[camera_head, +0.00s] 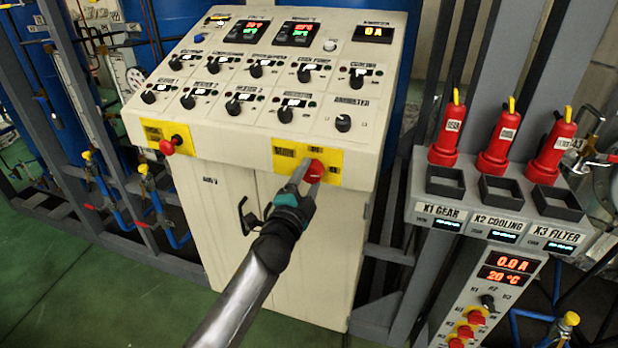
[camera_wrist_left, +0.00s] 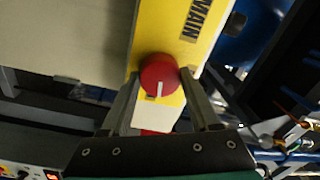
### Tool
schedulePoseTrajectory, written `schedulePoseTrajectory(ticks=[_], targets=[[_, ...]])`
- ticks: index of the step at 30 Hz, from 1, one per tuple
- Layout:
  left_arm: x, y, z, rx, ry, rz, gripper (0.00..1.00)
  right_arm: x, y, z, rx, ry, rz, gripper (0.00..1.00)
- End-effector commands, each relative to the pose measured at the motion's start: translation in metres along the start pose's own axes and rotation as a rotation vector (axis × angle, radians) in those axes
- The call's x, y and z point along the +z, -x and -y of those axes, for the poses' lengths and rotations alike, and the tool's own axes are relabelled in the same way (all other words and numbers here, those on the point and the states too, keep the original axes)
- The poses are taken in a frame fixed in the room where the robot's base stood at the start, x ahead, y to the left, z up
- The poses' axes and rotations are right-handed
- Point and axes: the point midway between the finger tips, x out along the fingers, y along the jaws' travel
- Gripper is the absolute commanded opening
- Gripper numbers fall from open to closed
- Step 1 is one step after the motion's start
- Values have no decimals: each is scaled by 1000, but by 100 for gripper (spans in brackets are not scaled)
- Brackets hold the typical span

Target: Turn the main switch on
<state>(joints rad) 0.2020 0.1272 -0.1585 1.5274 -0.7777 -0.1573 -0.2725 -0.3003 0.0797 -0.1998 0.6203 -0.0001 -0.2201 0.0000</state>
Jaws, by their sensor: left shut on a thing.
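The main switch (camera_head: 314,171) is a red round knob on a yellow plate (camera_head: 333,168) at the front right of the beige control cabinet. In the left wrist view the red knob (camera_wrist_left: 159,76) sits between my two fingers, with a white mark on it and the word MAIN on the yellow plate (camera_wrist_left: 185,25). My left gripper (camera_head: 305,178) is shut on the knob, one finger on each side; it also shows in the left wrist view (camera_wrist_left: 160,88). In the head view the fingers partly cover the knob. My right gripper is not in view.
A red mushroom button (camera_head: 169,145) sits on the cabinet's left front. Black knobs and displays cover the sloped panel (camera_head: 215,115). At right, several red plugs (camera_head: 497,140) stand behind black holders above a smaller panel (camera_head: 485,300). Green floor (camera_head: 60,290) is free at lower left.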

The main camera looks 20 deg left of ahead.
Motion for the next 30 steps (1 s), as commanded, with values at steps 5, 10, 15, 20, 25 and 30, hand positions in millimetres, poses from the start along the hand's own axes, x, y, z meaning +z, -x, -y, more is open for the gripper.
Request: schedulePoseTrajectory(ticks=[5, 10, 15, 20, 25, 30], targets=[[0, 0, 0, 2, -101, -3, 6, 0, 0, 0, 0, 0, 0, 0], [0, 0, 0, 3, -161, -6, 6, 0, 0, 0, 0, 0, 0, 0], [1, 0, 0, 3, -190, -7, 6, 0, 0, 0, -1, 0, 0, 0], [1, 0, 0, 3, -198, -8, 6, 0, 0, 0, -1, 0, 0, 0], [1, 0, 0, 3, -199, -8, 6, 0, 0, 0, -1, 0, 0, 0], [1, 0, 0, 3, -199, -8, 69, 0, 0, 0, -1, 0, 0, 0]])
